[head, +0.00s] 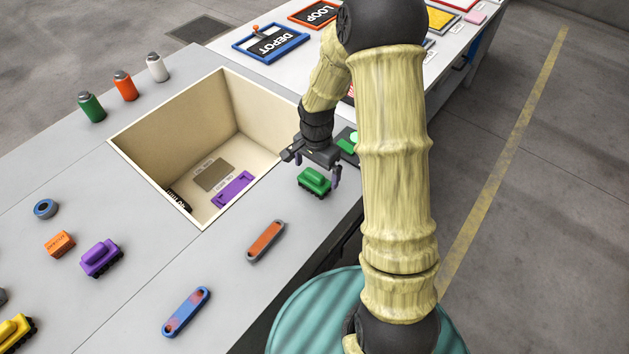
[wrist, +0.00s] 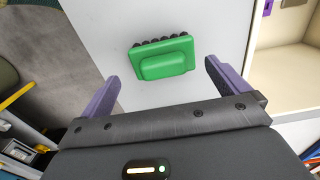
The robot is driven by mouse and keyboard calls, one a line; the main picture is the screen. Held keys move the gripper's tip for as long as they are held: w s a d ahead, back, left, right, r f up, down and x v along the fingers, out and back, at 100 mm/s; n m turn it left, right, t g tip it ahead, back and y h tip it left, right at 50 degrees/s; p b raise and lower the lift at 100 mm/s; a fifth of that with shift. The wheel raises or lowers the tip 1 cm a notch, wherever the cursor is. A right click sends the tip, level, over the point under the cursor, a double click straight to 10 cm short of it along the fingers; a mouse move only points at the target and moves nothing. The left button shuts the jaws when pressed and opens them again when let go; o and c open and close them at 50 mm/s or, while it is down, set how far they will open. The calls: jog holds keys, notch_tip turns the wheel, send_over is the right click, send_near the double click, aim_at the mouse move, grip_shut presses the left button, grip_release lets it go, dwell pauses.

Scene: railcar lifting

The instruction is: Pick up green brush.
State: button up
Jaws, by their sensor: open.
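The green brush (head: 314,181) lies on the grey table near its right edge, just right of the bin, with its dark bristles down. In the wrist view the green brush (wrist: 163,58) lies ahead of the fingers and between their lines, with dark bristle tufts along its far side. My gripper (head: 318,172) is above and beside the brush in the head view. In the wrist view my gripper (wrist: 162,83) has its two purple fingers wide apart with nothing between them. I cannot tell the exact height above the table.
A deep cream bin (head: 140,157) is sunk in the table left of the brush. A purple brush (head: 101,257), an orange link (head: 266,241) and a blue link (head: 186,312) lie nearer. A green button (head: 348,142) is close behind my gripper. The table edge is close by.

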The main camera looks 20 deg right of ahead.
aim_at(315, 173)
jog(key=shift+w+a+f, duration=0.1)
jog(key=shift+a+f, duration=0.05)
jog(key=shift+f, duration=1.05)
jog(key=shift+a+f, duration=0.1)
jog(key=shift+f, duration=1.05)
jog(key=c, duration=1.1)
jog(key=shift+o, duration=0.2)
jog(key=shift+r, duration=0.1)
notch_tip(315, 173, up, 10)
jog(key=shift+f, duration=0.1)
